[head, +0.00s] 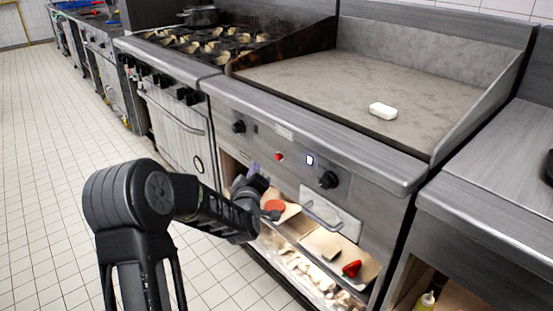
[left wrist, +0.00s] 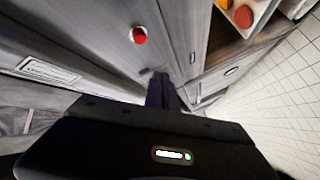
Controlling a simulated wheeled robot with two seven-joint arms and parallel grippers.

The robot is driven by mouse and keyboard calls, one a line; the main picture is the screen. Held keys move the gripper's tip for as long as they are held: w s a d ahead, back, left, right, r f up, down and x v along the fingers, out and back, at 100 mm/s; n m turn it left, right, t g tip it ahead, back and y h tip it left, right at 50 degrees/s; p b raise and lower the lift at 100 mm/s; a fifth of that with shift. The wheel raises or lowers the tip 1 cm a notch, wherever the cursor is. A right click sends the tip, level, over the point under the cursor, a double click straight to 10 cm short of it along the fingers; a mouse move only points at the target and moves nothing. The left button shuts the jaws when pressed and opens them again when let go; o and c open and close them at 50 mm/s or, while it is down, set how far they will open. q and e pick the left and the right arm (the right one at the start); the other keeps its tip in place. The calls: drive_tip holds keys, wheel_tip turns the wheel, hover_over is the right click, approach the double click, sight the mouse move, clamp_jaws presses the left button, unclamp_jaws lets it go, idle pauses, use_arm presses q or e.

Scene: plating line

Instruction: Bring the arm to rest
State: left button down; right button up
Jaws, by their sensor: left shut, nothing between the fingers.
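My left arm reaches from the bottom left of the head view toward the front of the griddle unit. My left gripper (head: 254,172) is at the arm's far end, in front of the unit's steel front panel (head: 265,120). In the left wrist view its dark fingers (left wrist: 160,78) are together with nothing between them. I cannot tell how far the fingertips are from the panel. My right gripper is not in view.
A white block (head: 382,110) lies on the griddle plate (head: 320,85). The open shelf below holds food, including a red pepper (head: 351,268). A stove (head: 205,45) with a pot (head: 200,15) stands to the left. The tiled floor (head: 50,120) at left is clear.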

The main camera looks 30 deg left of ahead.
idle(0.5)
use_arm(q)
drive_tip(key=s+d+f+m+g+h, duration=0.1)
drive_tip(key=d+f+m+g+h, duration=0.1)
drive_tip(key=d+f, duration=0.4)
drive_tip(key=s+d+f+m+g+h, duration=0.1)
drive_tip(key=s+d+f+m+h, duration=0.15)
drive_tip(key=f, duration=0.55)
drive_tip(key=s+d+f+m+g+h, duration=0.3)
drive_tip(key=s+d+f+g, duration=0.1)
drive_tip(key=s+d+f, duration=0.6)
drive_tip(key=s+d+f+m+g+h, duration=0.3)
drive_tip(key=s+d+f, duration=0.3)
drive_tip(key=d+f, duration=0.5)
drive_tip(key=s+d+f+m+g+h, duration=0.2)
drive_tip(key=s+d+m+g, duration=0.2)
drive_tip(key=s+d, duration=1)
wheel_tip(320, 180, up, 19)
drive_tip(key=a+p, duration=0.2)
drive_tip(key=p, duration=1.7)
drive_tip(key=shift+s+r+n, duration=0.15)
drive_tip(key=shift+s+n, duration=0.2)
drive_tip(key=shift+s, duration=0.05)
